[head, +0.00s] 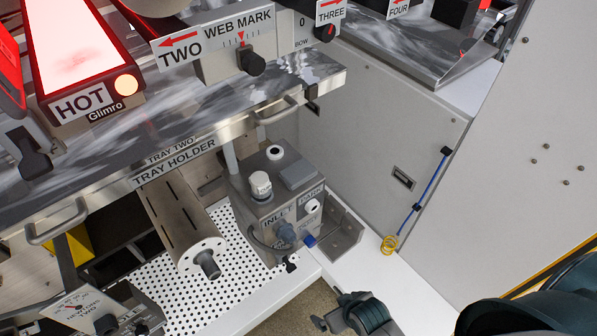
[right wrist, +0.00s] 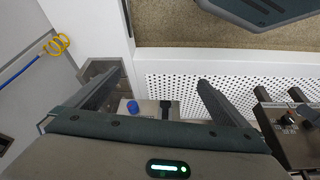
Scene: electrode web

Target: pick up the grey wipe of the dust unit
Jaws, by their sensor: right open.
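The dust unit (head: 255,215) is a grey box on the white perforated shelf, below the tray holder. The unit is mostly hidden behind the gripper there; a blue part (right wrist: 132,107) shows. My left gripper is not in view.
A slotted roller (head: 180,215) stands left of the unit. The tray holder edge and its handle (head: 277,112) overhang it. A grey wall with a blue cord (head: 430,180) and yellow coil is at right. The white ledge (head: 395,285) is clear.

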